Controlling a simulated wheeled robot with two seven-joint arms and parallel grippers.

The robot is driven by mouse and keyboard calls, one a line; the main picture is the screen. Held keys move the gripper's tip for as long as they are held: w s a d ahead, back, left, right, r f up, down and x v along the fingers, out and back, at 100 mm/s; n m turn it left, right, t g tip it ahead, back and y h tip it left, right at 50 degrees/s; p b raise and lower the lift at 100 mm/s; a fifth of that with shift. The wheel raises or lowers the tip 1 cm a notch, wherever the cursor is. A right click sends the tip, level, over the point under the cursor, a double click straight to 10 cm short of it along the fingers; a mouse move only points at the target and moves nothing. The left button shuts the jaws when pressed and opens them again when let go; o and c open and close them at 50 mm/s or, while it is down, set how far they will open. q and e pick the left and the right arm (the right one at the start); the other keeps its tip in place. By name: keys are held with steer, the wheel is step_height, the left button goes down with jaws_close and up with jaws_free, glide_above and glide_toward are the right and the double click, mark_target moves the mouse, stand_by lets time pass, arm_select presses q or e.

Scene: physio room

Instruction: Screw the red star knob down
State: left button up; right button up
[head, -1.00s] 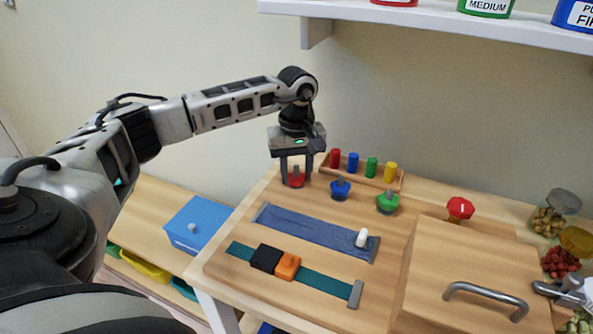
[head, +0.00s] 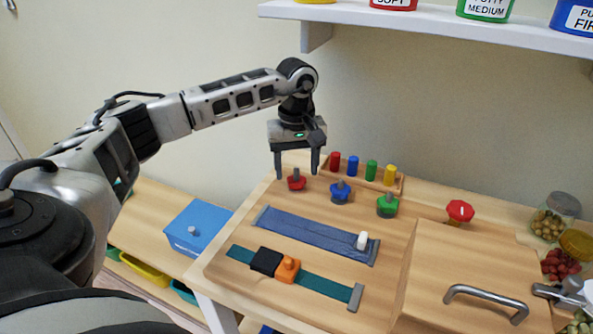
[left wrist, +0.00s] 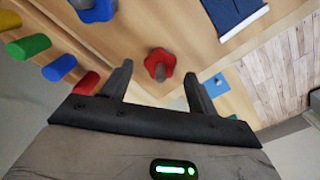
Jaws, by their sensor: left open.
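The red star knob (head: 296,184) sits on a threaded stud at the back left of the wooden board. It also shows in the left wrist view (left wrist: 158,62), with the grey stud end standing out of it. My left gripper (head: 297,176) is open and empty just above the knob, one finger to each side. In the left wrist view the fingers (left wrist: 158,72) stand apart with the knob between and beyond their tips, and neither seems to touch it. I cannot tell how far down the stud the knob sits. My right gripper is not in view.
A blue knob (head: 341,191) and a green knob (head: 387,205) stand to the right. A rack (head: 400,182) of coloured pegs stands just behind. A zip strip (head: 315,233) and a buckle strap (head: 325,284) lie in front. A shelf (head: 430,20) hangs above.

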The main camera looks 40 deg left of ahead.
mark_target(296, 179)
arm_select(q)
step_height(296, 179, up, 6)
steer(key=shift+f, duration=0.1)
steer(key=shift+s, duration=0.1)
stand_by(0.6)
